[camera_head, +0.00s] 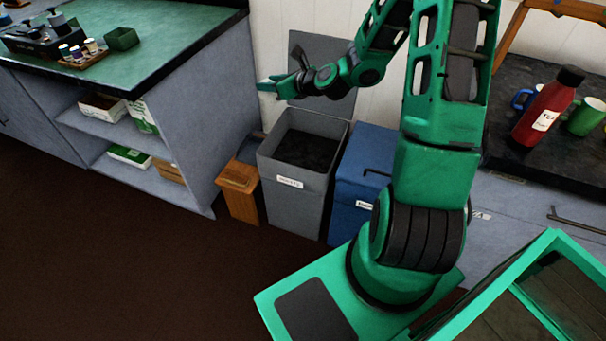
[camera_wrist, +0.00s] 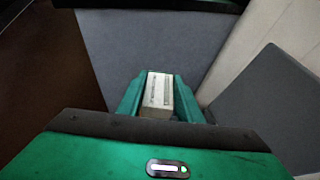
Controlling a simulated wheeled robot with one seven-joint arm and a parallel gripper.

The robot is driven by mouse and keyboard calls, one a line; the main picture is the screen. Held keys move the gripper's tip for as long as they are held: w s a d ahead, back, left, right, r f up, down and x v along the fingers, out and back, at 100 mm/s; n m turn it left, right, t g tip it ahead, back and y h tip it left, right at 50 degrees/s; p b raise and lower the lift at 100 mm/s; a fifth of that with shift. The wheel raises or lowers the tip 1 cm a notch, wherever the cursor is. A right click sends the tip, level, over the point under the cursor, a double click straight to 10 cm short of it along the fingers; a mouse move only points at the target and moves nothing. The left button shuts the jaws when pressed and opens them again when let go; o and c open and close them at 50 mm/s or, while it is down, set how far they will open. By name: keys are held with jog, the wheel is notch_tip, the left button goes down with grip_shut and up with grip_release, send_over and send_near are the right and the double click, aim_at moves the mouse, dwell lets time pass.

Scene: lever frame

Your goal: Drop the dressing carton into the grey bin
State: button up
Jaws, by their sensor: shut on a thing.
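My gripper (camera_head: 270,86) is above and slightly left of the grey bin in the head view. In the wrist view its two green fingers (camera_wrist: 160,98) are shut on a small pale carton (camera_wrist: 158,90) with printed lines on it. I take it to be the dressing carton. It can hardly be made out in the head view. The grey bin (camera_head: 278,180) stands on the floor with a white label, a dark inside and its lid (camera_head: 318,58) raised against the wall. In the wrist view the grey panel at right (camera_wrist: 265,100) looks like that lid.
A blue bin (camera_head: 352,195) stands right of the grey bin, a small wooden box (camera_head: 238,190) left of it. A green-topped counter (camera_head: 165,25) with shelves holding cartons (camera_head: 129,155) is at left. A red bottle (camera_head: 548,108) and mugs stand on the dark right-hand counter.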

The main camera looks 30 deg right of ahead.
jog(key=d+f, duration=0.5)
jog(key=f, duration=0.4)
jog(key=w+d+f+m+h, duration=0.1)
jog(key=d+f, duration=0.5)
jog(key=f, duration=0.3)
jog(key=w+d+f, duration=0.1)
jog(key=d+f, duration=0.4)
jog(key=f, duration=0.4)
jog(key=shift+w+d+f+t, duration=0.25)
jog(key=shift+d+f+t, duration=0.05)
jog(key=shift+f, duration=0.1)
jog(key=o, duration=1.1)
jog(key=v, duration=1)
jog(key=shift+s, duration=0.35)
